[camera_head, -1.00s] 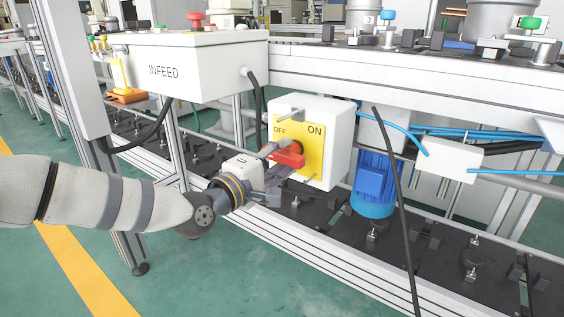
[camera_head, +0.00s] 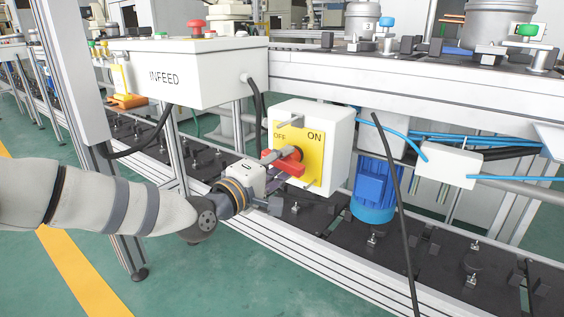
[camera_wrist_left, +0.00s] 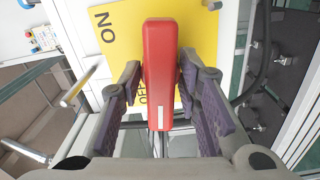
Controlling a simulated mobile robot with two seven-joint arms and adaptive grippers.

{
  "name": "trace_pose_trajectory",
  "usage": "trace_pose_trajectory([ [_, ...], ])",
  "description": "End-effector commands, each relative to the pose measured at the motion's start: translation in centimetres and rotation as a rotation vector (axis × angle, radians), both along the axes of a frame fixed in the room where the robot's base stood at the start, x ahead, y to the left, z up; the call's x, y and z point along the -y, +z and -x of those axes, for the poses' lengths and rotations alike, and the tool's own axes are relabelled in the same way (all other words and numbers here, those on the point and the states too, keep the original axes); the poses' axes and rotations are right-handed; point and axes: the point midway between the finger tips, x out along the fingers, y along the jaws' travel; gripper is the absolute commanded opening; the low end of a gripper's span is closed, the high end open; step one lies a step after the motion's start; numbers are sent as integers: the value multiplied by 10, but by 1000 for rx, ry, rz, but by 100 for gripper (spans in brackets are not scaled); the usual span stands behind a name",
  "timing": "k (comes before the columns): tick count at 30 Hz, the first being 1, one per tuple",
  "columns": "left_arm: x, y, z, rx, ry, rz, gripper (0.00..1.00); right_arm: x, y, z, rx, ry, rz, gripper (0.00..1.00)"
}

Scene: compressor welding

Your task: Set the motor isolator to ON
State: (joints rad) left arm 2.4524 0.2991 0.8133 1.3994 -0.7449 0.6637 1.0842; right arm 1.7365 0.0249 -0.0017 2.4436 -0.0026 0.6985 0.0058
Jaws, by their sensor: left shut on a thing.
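The motor isolator is a white box (camera_head: 340,137) with a yellow plate (camera_head: 313,170) marked OFF on the left and ON on the right. My left gripper (camera_head: 280,168) is shut on the handle. In the left wrist view the red handle (camera_wrist_left: 160,70) stands between both fingers, with a white mark at its lower end. The word OFF is partly hidden there; ON shows at upper left. I cannot tell which position the switch is in. My right gripper is not in view.
The white INFEED box (camera_head: 200,80) with a red button stands at upper left. A blue motor (camera_head: 375,185) and a black cable (camera_head: 393,200) are to the right of the isolator. The frame's lower rail (camera_head: 270,245) runs below. Green floor is free in front.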

Motion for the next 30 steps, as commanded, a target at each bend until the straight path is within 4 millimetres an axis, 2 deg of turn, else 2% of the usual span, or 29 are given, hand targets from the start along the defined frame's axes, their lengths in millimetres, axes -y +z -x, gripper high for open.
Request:
trace_pose_trajectory([
  [30, 0, 2, 0, 560, 1, -769, 3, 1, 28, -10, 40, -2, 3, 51],
])
